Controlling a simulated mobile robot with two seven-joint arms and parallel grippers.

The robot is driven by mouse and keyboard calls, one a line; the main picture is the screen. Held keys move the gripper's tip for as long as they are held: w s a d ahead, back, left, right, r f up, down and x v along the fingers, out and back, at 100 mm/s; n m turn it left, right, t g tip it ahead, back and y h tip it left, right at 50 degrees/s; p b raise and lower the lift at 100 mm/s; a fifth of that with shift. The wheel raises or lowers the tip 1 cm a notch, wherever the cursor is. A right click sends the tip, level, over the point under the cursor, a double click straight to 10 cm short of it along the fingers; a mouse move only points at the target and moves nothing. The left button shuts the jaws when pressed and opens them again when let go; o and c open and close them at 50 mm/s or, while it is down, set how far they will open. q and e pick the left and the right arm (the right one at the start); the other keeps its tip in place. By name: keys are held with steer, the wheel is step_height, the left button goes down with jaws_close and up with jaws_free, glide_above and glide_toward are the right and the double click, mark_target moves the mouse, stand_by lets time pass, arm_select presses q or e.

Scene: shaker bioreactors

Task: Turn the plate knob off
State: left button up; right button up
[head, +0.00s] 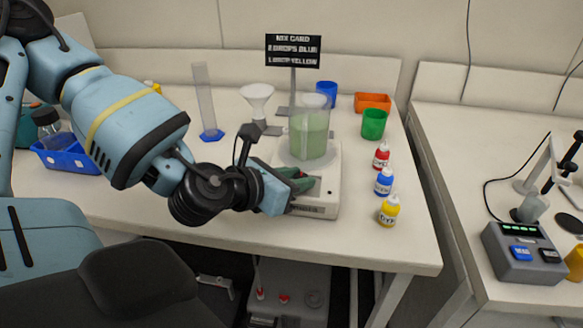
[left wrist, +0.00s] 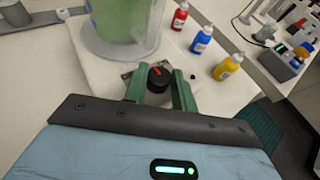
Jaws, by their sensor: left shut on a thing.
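The white stirring plate (head: 324,193) stands on the bench with a beaker of green liquid (head: 309,135) on top. Its black knob with a red mark (left wrist: 158,78) shows in the left wrist view, on the plate's front. My left gripper (head: 297,183) reaches in from the left at the plate's front. In the left wrist view the green fingers (left wrist: 160,92) stand on either side of the knob and are shut on it. In the head view the fingers hide the knob. My right gripper is not in view.
Red (head: 381,155), blue (head: 384,181) and yellow (head: 389,211) dropper bottles stand right of the plate. A white funnel (head: 257,98), measuring cylinder (head: 206,102) and sign (head: 293,50) stand behind. A green cup (head: 374,124) and orange tray (head: 373,102) are at the back right.

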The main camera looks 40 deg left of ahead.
arm_select(q)
steer(key=shift+d+r+n+y, duration=0.1)
steer(key=shift+r+n+y, duration=0.05)
steer(key=shift+n+y, duration=0.3)
steer(key=shift+w+d+n+y+p, duration=0.15)
steer(key=shift+n+y+p, duration=0.25)
steer(key=shift+n+y, duration=0.65)
steer(key=shift+d+f+n+y+b, duration=0.1)
steer(key=shift+f+n+y+b, duration=0.15)
steer(key=shift+n+y+b, duration=0.55)
steer(key=shift+d+n+g+y+b, duration=0.1)
steer(key=shift+n+g+y+b, duration=0.35)
steer(key=shift+y, duration=0.45)
steer(key=shift+n+y+b, duration=0.35)
steer(key=shift+n+y, duration=0.25)
steer(key=shift+n, duration=0.05)
steer(key=shift+r+n+g+y, duration=0.1)
steer(key=shift+n+g+y, duration=0.2)
steer(key=shift+g, duration=0.05)
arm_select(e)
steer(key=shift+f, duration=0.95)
arm_select(q)
steer(key=shift+b, duration=0.35)
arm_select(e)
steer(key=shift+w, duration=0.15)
